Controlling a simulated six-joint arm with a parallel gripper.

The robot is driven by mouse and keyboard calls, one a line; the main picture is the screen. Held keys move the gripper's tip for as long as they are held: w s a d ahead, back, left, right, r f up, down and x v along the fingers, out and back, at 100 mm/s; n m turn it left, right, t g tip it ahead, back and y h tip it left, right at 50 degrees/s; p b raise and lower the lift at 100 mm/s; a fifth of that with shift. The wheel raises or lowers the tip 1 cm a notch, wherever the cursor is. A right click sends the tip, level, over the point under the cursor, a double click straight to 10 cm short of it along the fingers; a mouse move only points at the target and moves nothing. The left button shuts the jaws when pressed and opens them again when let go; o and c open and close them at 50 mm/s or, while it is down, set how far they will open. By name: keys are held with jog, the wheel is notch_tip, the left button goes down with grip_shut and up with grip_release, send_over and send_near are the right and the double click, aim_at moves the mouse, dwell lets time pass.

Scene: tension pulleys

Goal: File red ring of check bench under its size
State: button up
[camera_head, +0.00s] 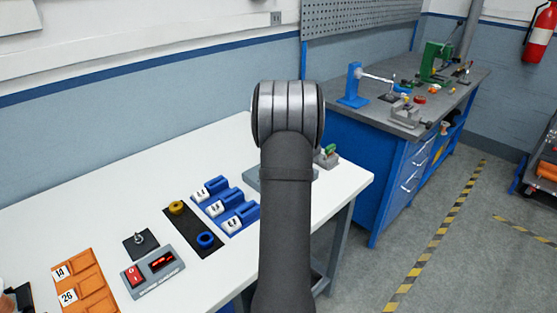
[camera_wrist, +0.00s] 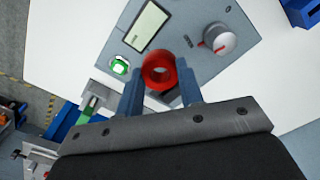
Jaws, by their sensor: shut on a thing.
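The red ring (camera_wrist: 173,62) is between the two blue fingers of my gripper (camera_wrist: 161,82) in the wrist view. The gripper is shut on it. Ring and fingers show against the grey device (camera_wrist: 200,62), which carries a display, a green-lit button and a knob; whether the ring touches the device I cannot tell. In the head view my arm hides the gripper and the ring. An orange tray (camera_head: 92,277) with compartments, two of them labelled 14 and 26, is at the lower left of the white bench.
On the white bench (camera_head: 90,215) are a dark mat with a yellow ring (camera_head: 177,207) and a blue ring (camera_head: 206,241), blue blocks with white labels (camera_head: 235,222), a black plate with a peg (camera_head: 139,238) and a grey switch box (camera_head: 153,270). A blue workbench (camera_head: 372,185) stands behind right.

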jog(key=s+a+r+n, duration=0.15)
jog(key=s+a, duration=0.25)
jog(key=a, duration=0.4)
jog(key=s+a+n, duration=0.3)
jog(key=a, duration=0.6)
jog(key=n, duration=0.9)
send_near(101, 311)
jog(key=shift+f, duration=2.2)
jog(key=shift+f, duration=0.9)
jog(key=o, duration=1.5)
jog(key=shift+c, duration=0.2)
jog(key=shift+r, duration=0.1)
jog(key=shift+c, duration=0.2)
